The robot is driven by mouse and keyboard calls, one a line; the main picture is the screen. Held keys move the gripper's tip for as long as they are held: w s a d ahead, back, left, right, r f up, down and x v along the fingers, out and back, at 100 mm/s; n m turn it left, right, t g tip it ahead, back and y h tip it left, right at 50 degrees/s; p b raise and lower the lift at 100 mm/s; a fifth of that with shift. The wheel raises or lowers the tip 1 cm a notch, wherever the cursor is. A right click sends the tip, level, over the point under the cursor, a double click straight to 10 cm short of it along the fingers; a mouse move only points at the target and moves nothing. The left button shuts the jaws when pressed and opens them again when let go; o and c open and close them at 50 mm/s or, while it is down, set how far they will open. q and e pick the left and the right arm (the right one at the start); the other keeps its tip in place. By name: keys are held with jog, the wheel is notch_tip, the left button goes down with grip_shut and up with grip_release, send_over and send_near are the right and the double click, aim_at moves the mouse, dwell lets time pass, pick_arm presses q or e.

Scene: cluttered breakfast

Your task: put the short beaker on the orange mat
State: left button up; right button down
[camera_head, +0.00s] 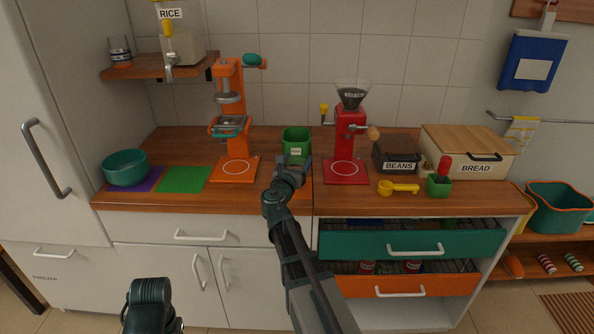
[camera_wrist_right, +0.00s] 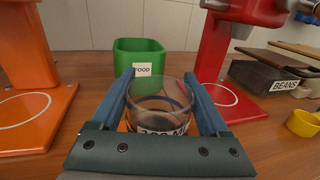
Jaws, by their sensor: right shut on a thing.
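My right gripper (camera_wrist_right: 162,110) is shut on the short beaker (camera_wrist_right: 160,90), a clear glass with a dark band and printed label, held between blue fingers. In the head view, my right gripper (camera_head: 290,172) is over the counter in front of the green bin and hides the beaker. A sliver of orange, apparently the orange mat (camera_wrist_right: 122,126), shows beside and below the beaker in the wrist view. I cannot tell whether the beaker touches it.
The green bin (camera_head: 296,142) stands just behind my gripper. An orange press (camera_head: 232,170) is to the left and a red grinder (camera_head: 348,170) to the right. Purple (camera_head: 152,184) and green (camera_head: 183,180) mats and a teal bowl (camera_head: 126,168) lie farther left.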

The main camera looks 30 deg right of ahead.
notch_tip(320, 180, down, 2)
jog(key=shift+f+b, duration=0.15)
jog(key=shift+b, duration=0.4)
pick_arm(q)
notch_tip(320, 180, down, 2)
jog(key=shift+f, duration=0.1)
pick_arm(e)
grip_release()
jog(key=shift+r, duration=0.3)
jog(key=v, duration=1.2)
jog(key=shift+f, duration=0.1)
